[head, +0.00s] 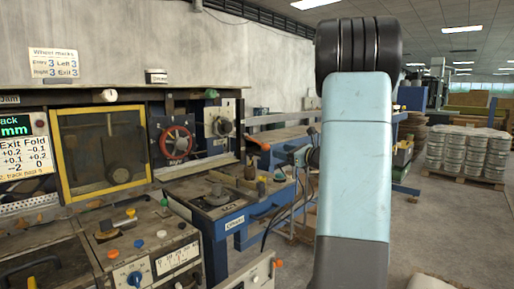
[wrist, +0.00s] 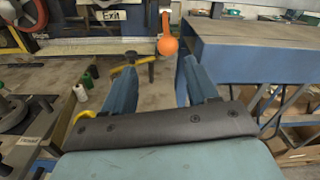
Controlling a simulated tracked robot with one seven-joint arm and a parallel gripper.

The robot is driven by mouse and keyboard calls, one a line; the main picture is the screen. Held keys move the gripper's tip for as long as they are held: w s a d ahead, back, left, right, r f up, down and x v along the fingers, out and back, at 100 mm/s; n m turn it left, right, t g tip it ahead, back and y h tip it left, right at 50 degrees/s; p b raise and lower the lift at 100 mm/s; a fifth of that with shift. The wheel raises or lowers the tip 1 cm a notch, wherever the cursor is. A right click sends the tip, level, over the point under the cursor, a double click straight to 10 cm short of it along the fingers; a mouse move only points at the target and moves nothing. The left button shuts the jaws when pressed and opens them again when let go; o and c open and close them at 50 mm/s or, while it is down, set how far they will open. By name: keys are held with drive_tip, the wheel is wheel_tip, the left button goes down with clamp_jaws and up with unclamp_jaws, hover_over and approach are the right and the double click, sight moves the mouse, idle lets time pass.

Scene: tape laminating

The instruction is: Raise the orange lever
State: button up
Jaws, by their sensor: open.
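The orange lever shows in the wrist view as an orange ball knob (wrist: 168,46) on a short stem that hangs down, with the ball at the lower end. My gripper (wrist: 159,67) is open and empty. Its two blue fingers point toward the machine, and the knob appears above and between the fingertips, apart from them. In the head view a small orange-ended handle (head: 264,146) on the machine's far end seems to be the same lever.
A blue table (wrist: 250,50) stands close to the right finger in the wrist view. A red handwheel (head: 176,141) and a yellow-framed window (head: 101,148) are on the machine at left. Bottles (wrist: 82,92) stand at left in the wrist view. Open floor lies at right.

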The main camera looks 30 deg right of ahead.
sight(256, 142)
drive_tip(key=x, duration=0.9)
drive_tip(key=d+x, duration=0.1)
drive_tip(key=x, duration=0.3)
drive_tip(key=shift+w, duration=0.5)
clamp_jaws()
